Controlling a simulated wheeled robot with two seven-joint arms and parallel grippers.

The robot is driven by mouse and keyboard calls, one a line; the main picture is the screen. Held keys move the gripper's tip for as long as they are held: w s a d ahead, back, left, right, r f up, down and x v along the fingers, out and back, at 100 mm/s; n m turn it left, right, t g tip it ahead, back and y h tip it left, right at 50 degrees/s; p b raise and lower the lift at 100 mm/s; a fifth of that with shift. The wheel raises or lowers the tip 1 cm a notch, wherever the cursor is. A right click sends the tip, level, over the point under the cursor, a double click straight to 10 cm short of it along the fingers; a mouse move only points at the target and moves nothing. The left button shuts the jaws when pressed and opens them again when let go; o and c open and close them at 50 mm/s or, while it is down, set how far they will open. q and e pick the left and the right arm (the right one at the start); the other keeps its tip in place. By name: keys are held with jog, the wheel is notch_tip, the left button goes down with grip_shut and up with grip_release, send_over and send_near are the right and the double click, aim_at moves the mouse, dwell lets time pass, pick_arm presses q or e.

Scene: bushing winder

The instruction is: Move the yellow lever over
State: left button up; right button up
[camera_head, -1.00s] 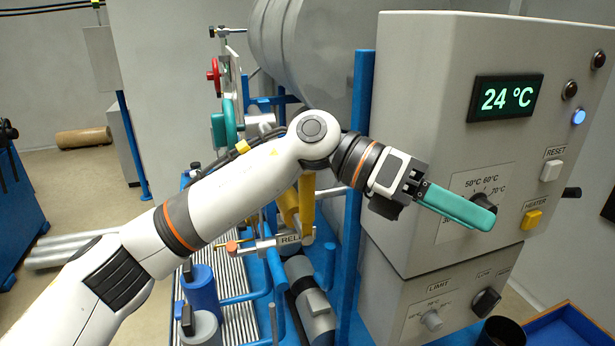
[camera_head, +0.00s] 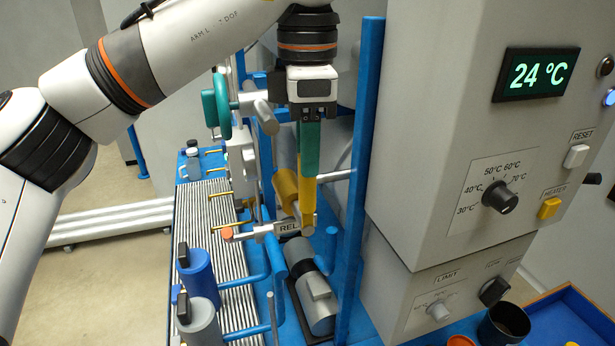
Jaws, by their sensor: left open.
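The yellow lever (camera_head: 308,192) stands upright above a plate lettered "REL" (camera_head: 291,226), in the middle of the camera_head view. My left gripper (camera_head: 310,172) points straight down, with its teal fingers at the lever's top end. The fingers overlap the lever's upper part in the picture and hide it. The fingers look edge-on, so the gap between them does not show; the gripper is open. I cannot tell whether they touch the lever. My right gripper is not in view.
A yellow cylinder (camera_head: 285,184) lies just left of the lever. A blue post (camera_head: 359,170) and the grey control cabinet (camera_head: 428,130) stand close on the right. A teal handwheel (camera_head: 222,104) is at upper left. A grey motor (camera_head: 316,297) lies below.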

aim_at(302, 189)
pick_arm(q)
jog(key=shift+f+p, duration=0.55)
jog(key=shift+f, duration=1.95)
grip_shut()
